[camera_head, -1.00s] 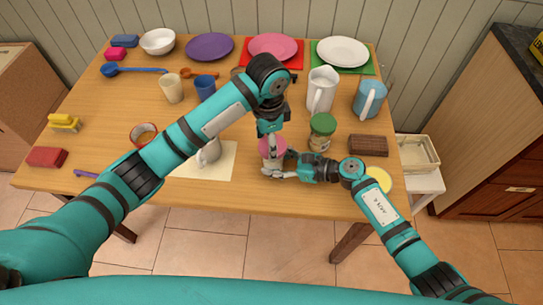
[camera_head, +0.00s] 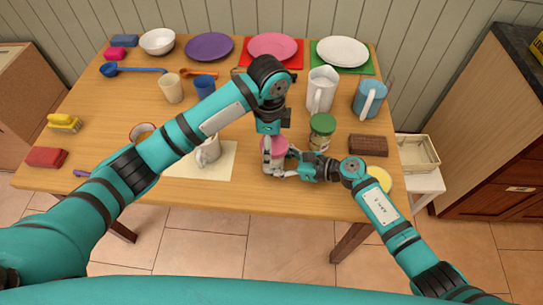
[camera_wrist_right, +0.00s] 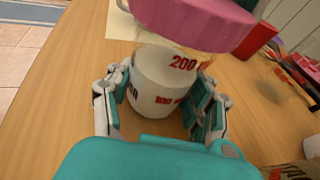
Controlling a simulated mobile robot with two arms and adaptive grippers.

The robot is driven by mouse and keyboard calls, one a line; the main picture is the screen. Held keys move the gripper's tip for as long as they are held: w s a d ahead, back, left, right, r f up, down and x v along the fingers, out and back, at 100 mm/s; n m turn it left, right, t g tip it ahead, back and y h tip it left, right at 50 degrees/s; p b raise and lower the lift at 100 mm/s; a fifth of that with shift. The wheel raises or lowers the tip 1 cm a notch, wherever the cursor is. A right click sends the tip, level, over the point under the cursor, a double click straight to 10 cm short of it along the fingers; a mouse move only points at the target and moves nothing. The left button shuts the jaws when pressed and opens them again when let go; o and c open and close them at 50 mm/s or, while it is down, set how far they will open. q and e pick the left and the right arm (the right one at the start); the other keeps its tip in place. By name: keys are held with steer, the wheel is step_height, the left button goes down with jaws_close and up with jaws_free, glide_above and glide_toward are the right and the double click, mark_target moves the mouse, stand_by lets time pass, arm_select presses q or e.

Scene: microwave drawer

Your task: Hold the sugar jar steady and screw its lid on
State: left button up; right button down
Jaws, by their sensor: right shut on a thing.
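The sugar jar (camera_wrist_right: 158,88), a clear jar with white contents and red and black print, stands on the table near its front edge. Its pink lid (camera_head: 274,146) sits at the jar's mouth; it fills the top of the right wrist view (camera_wrist_right: 195,20). Whether its thread is engaged cannot be seen. My right gripper (camera_wrist_right: 165,95) is shut around the jar's body, a finger on each side. My left gripper (camera_head: 268,152) points down at the lid from above, with a finger along the lid's left side. Its other finger is not clear, so its grip cannot be told.
A green-lidded jar (camera_head: 322,128) stands just right of the lid, and a brown block (camera_head: 368,145) lies farther right. A white jug (camera_head: 208,150) is on a cream mat (camera_head: 222,170) to the left. A yellow disc (camera_head: 379,179) lies near my right forearm.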

arm_select(q)
steer(key=n, duration=1.8)
steer(key=shift+w, duration=0.1)
steer(key=shift+c, duration=0.3)
